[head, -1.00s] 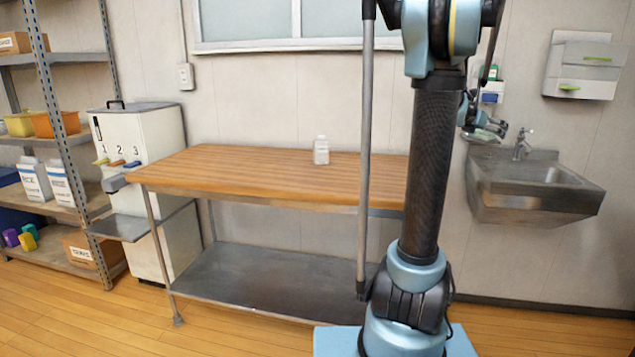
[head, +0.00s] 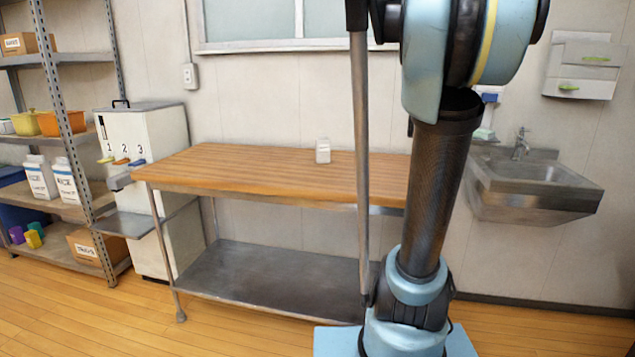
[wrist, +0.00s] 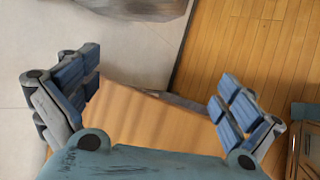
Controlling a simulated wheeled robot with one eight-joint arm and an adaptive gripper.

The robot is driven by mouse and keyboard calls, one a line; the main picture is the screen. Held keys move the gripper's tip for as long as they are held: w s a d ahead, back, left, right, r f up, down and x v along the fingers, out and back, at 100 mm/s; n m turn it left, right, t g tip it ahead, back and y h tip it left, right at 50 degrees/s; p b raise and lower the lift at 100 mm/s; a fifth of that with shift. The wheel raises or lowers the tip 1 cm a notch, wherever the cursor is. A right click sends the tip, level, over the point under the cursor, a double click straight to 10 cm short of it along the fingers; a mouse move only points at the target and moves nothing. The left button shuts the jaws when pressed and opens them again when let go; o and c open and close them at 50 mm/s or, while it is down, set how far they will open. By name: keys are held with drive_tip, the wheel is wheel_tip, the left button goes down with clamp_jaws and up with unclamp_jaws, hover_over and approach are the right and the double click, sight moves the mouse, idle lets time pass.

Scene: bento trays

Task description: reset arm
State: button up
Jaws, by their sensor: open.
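My gripper (wrist: 153,98) shows in the wrist view with its two blue-padded fingers spread wide apart. It is open and nothing is between the fingers. In the head view the gripper is hidden; only my blue and black arm shows, rising on the right of the middle. Behind and below the fingers in the wrist view lies part of a wooden surface (wrist: 140,128).
A wooden-topped table (head: 250,165) stands against the wall with a small white container (head: 323,152) on it. A numbered dispenser (head: 145,185) and shelves (head: 85,205) stand left. A metal sink (head: 535,185) is at right. The floor in front is clear.

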drive_tip(key=s+a+f+m+g+y, duration=0.1)
drive_tip(key=s+a+f+m+y, duration=0.2)
drive_tip(key=s+a+f+m, duration=0.4)
drive_tip(key=s+a+f+m+g+y, duration=0.2)
drive_tip(key=s+a+f+m+y, duration=0.2)
drive_tip(key=s+a+f, duration=0.9)
drive_tip(key=s+a+m, duration=0.3)
drive_tip(key=s+a, duration=0.1)
drive_tip(key=s, duration=0.1)
drive_tip(key=shift+a+g+y, duration=0.3)
drive_tip(key=shift+a, duration=0.1)
